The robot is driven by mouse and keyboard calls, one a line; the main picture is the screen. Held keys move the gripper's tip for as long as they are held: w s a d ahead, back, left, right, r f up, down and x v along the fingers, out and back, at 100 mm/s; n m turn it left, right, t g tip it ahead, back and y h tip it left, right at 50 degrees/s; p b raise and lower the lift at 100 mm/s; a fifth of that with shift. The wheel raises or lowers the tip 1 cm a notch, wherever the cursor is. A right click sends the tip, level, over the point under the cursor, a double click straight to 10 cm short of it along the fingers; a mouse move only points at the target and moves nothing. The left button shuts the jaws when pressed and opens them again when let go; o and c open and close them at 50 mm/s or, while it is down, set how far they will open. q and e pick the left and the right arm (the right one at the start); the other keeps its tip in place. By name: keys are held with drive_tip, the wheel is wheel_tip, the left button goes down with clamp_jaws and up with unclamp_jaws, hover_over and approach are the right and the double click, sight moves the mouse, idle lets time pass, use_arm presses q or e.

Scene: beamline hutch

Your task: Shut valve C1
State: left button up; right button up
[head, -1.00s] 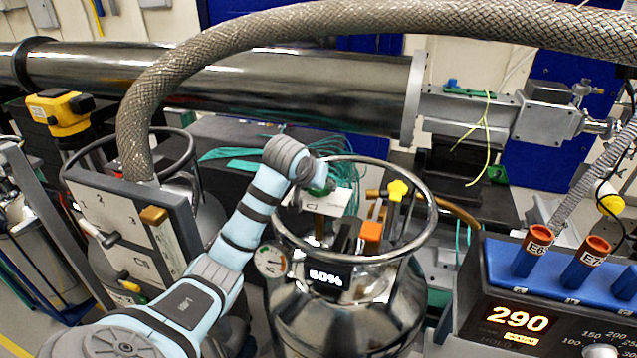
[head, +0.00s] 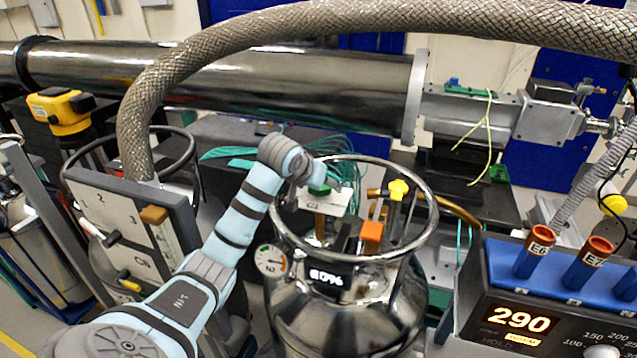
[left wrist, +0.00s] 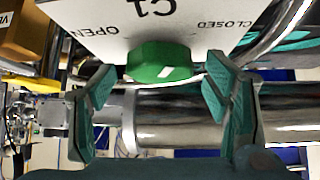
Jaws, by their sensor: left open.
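Valve C1 has a green knob (left wrist: 160,65) below a white plate (left wrist: 150,25) marked C1, OPEN and CLOSED, which appears upside down in the left wrist view. In the head view the green knob (head: 319,190) and its plate (head: 325,203) are inside the ring on top of a steel dewar (head: 345,310). My left gripper (left wrist: 158,100) is open, with one finger on each side of the knob and visible gaps on both sides. In the head view my left arm hides most of the gripper at the knob. My right gripper is not in view.
The dewar's ring (head: 432,225) surrounds the valve, with a yellow knob (head: 398,189) and an orange block (head: 371,232) nearby. A braided hose (head: 250,35) arches above. A panel (head: 130,225) stands left, and a controller (head: 520,310) reading 290 right.

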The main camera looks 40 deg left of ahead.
use_arm(q)
wheel_tip(320, 180, up, 10)
idle(0.4)
